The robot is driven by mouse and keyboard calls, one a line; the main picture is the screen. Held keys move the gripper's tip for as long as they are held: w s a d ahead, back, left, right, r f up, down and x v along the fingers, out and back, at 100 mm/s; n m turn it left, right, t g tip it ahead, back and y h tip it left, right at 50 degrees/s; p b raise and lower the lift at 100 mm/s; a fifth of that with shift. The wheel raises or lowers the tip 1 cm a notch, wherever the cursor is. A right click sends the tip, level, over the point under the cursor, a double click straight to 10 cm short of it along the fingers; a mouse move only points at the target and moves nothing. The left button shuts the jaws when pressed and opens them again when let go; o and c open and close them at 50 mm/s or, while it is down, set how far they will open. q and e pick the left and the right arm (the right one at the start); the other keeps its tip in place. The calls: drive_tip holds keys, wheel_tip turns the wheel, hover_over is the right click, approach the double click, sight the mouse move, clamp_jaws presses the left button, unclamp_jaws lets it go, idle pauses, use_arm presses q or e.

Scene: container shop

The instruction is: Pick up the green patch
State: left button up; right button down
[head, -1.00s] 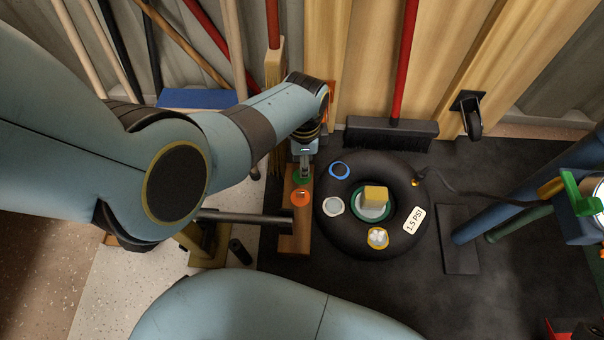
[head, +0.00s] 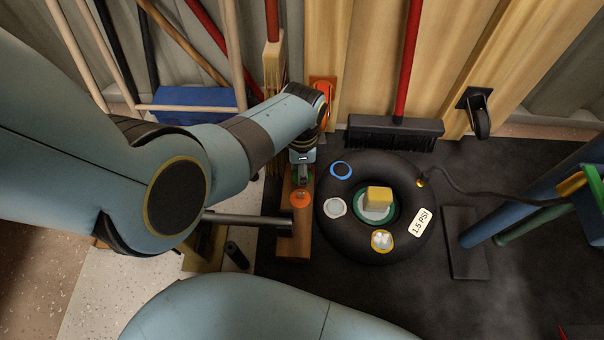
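The wooden board (head: 296,225) lies on the dark mat, left of the black inner tube. An orange patch (head: 300,198) lies on it. My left gripper (head: 301,182) points down over the board just behind the orange patch, at the green patch's place. The gripper covers the green patch almost wholly, so I cannot tell whether the fingers touch or hold it. The finger gap is too small to read. My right gripper is out of view.
The black inner tube (head: 349,235) carries blue, white and yellow-rimmed patches and a 1.5 PSI label (head: 420,221). A yellow block (head: 378,196) sits in its middle. A black broom head (head: 395,133) stands behind. A dark cylinder (head: 236,254) is front left.

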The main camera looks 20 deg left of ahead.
use_arm(q)
drive_tip(key=shift+c, duration=0.4)
clamp_jaws()
